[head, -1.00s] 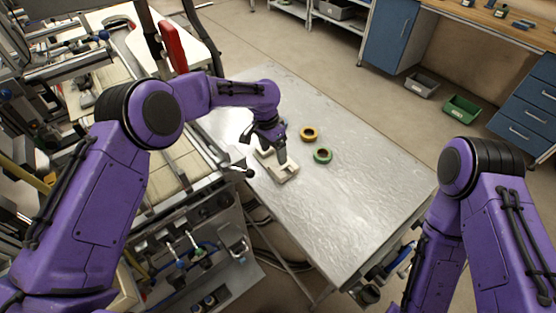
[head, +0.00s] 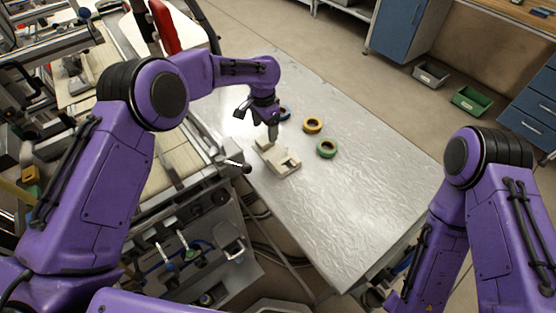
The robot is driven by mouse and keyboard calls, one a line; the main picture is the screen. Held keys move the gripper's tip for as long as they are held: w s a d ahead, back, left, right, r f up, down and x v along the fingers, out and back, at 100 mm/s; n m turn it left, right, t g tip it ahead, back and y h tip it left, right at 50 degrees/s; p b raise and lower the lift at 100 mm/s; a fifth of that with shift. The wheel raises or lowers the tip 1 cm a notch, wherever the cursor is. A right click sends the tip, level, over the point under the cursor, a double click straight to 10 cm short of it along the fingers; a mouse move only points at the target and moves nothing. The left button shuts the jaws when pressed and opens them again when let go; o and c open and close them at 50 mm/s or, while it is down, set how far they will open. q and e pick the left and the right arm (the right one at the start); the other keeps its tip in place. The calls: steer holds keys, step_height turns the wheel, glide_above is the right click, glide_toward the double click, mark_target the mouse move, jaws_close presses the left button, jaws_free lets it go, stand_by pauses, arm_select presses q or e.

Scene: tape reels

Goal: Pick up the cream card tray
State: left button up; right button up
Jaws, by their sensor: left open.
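The cream card tray (head: 288,168) lies on the metal table near its left edge, a pale block with raised parts and a recess. My left gripper (head: 257,124) is open and empty above the tray's far end, fingers pointing down. One finger stands in front of the tray's far part and hides some of it; I cannot tell whether it touches. My right arm comes in at the right, and its gripper is out of view.
A yellow reel (head: 313,125), a green reel (head: 327,149) and a partly hidden blue reel (head: 285,112) lie to the right of my left gripper. The metal table (head: 345,210) is bare towards the front and right. A machine with rails (head: 170,160) borders its left side.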

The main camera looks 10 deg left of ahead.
mark_target(265, 139)
arm_select(q)
steer(key=shift+s+a+f, duration=0.2)
steer(key=shift+a+f, duration=0.05)
steer(key=shift+f, duration=0.35)
steer(key=f+b, duration=0.2)
steer(key=w+f+b, duration=0.1)
steer(key=f+b, duration=0.2)
steer(key=shift+w+f, duration=0.15)
steer(key=shift+w, duration=0.05)
steer(key=shift+d, duration=0.15)
steer(key=shift+s+r, duration=0.3)
steer(key=shift+r, duration=0.05)
steer(key=shift+f, duration=0.1)
steer(key=c, duration=1.3)
steer(key=shift+o, duration=0.2)
